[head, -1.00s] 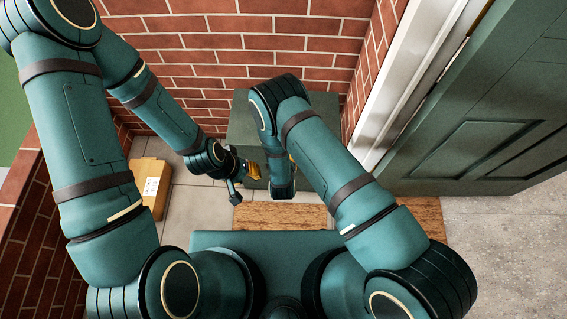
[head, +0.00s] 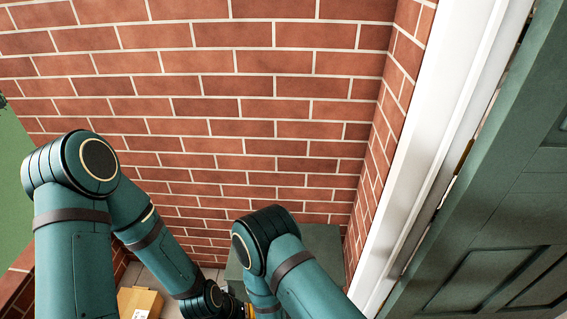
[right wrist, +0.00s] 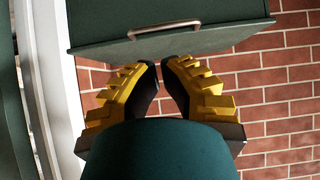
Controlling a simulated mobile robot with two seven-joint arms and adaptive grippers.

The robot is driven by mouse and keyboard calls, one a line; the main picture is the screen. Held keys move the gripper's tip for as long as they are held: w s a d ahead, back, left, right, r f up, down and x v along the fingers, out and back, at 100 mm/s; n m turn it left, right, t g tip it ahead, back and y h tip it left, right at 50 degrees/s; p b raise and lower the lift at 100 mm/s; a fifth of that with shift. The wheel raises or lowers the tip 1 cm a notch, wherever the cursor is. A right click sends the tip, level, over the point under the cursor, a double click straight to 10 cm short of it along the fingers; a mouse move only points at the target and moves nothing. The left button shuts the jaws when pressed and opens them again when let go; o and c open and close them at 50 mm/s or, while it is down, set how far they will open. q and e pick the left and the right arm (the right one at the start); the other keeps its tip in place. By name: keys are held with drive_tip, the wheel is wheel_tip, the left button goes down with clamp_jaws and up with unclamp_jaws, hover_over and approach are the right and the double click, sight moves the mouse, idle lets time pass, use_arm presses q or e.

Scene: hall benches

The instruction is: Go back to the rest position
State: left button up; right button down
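My left arm comes in from the left in the head view. Only a little yellow of its gripper (head: 250,311) shows at the bottom edge, so its fingers cannot be judged. My right arm is bent in front of the wall, and its gripper is hidden in the head view. In the right wrist view the right gripper (right wrist: 161,70) has two stepped yellow fingers with dark pads. Their tips are close, with a narrow gap and nothing held between them. The tips point toward a dark green box with a metal handle (right wrist: 164,30); I cannot tell the distance.
A red brick wall (head: 240,110) fills the back. The dark green box (head: 322,240) stands against it, partly behind my right arm. A tan parcel (head: 137,300) lies at the bottom left. A white door frame (head: 440,130) and a green door (head: 500,240) are at the right.

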drive_tip(key=s+d+r+m+g+y, duration=0.1)
drive_tip(key=s+d+r+g+y, duration=0.3)
drive_tip(key=d+r+g, duration=0.4)
drive_tip(key=shift+s+d+r+y, duration=0.35)
drive_tip(key=shift+d+r, duration=0.45)
drive_tip(key=shift+d, duration=0.15)
